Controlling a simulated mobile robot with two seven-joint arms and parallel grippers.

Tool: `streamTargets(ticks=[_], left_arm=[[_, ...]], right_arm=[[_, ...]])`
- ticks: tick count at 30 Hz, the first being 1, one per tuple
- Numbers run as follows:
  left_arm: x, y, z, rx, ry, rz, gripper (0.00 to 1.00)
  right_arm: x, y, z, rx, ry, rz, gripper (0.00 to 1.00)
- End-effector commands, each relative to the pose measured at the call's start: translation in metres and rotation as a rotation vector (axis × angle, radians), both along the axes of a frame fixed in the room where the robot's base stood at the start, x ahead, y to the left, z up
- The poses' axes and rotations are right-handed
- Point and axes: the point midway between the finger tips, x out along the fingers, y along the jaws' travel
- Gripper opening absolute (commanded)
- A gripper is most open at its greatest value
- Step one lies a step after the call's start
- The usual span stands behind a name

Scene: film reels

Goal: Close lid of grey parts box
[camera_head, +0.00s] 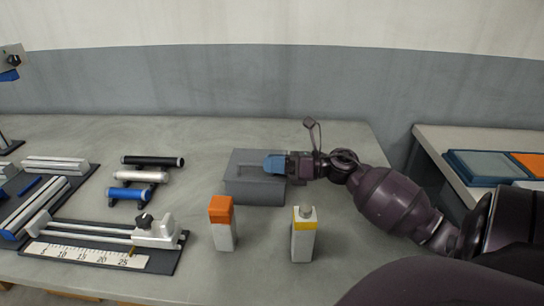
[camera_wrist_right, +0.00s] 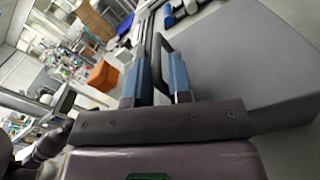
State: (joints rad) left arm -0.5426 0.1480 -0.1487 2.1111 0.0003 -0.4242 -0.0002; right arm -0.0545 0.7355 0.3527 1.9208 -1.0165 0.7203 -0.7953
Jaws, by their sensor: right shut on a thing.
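The grey parts box (camera_head: 254,191) stands on the table at the middle of the head view. Its grey lid (camera_head: 243,158) lies over the top and looks flat or nearly so; I cannot tell whether a small gap is left. My right gripper (camera_head: 274,164) reaches in from the right over the lid, its blue fingers at the lid's handle (camera_head: 250,170). In the right wrist view the two blue fingers (camera_wrist_right: 155,78) are shut on the dark handle loop (camera_wrist_right: 160,45), and the grey lid surface (camera_wrist_right: 240,60) spreads to the right. My left gripper is not in view.
In front of the box stand an orange-topped block (camera_head: 221,224) and a yellow-banded bottle (camera_head: 303,235). To the left are several rollers (camera_head: 140,176) and a rail fixture with a ruler (camera_head: 100,250). A side table with trays (camera_head: 490,165) stands at right.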

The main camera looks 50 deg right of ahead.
Motion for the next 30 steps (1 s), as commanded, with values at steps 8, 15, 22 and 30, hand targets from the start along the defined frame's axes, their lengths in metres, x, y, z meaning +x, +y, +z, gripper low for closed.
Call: streamTargets(ticks=[8, 15, 22, 30], left_arm=[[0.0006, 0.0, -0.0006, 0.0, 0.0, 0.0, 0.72], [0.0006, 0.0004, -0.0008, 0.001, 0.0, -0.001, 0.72], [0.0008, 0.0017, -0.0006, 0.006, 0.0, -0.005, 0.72], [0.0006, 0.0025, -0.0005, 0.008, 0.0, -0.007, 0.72]], right_arm=[[-0.0038, 0.0064, -0.008, 0.01, 0.015, 0.017, 0.0], [-0.0042, 0.0062, -0.0094, 0.009, 0.019, 0.016, 0.21], [-0.0035, 0.0052, -0.0093, 0.007, 0.017, 0.015, 0.37], [-0.0029, 0.0039, -0.0089, 0.005, 0.016, 0.011, 0.37]])
